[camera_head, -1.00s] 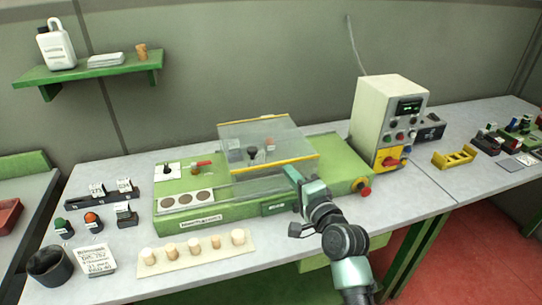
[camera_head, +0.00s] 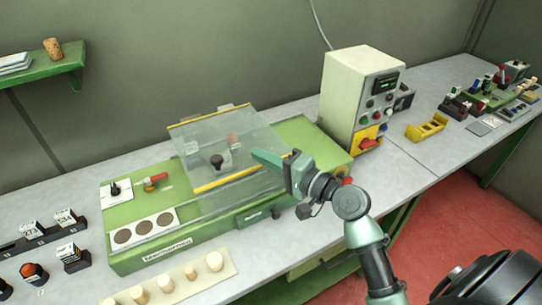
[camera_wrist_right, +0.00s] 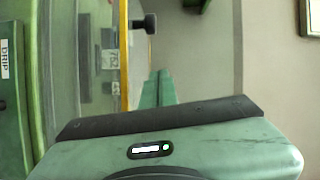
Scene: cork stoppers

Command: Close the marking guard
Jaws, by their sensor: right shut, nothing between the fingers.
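The marking guard (camera_head: 240,130) is a clear panel with yellow edge strips, tilted up over the green marking machine (camera_head: 150,256). Its lower yellow strip (camera_head: 222,182) stands above the machine's bed. A black knob (camera_head: 217,160) shows at the guard; a black knob also shows beside the yellow strip in the right wrist view (camera_wrist_right: 146,23). My right gripper (camera_head: 256,155) is shut and empty, its fingers pointing left across the right end of the lower strip. In the wrist view the shut fingers (camera_wrist_right: 158,76) are just right of the strip; contact cannot be told. My left gripper is not in view.
A control box (camera_head: 360,100) stands at the machine's back right, with a yellow rack (camera_head: 427,128) beyond it. Stamp blocks (camera_head: 68,222) stand at left. Bare bench (camera_head: 90,190) shows behind the machine's left end.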

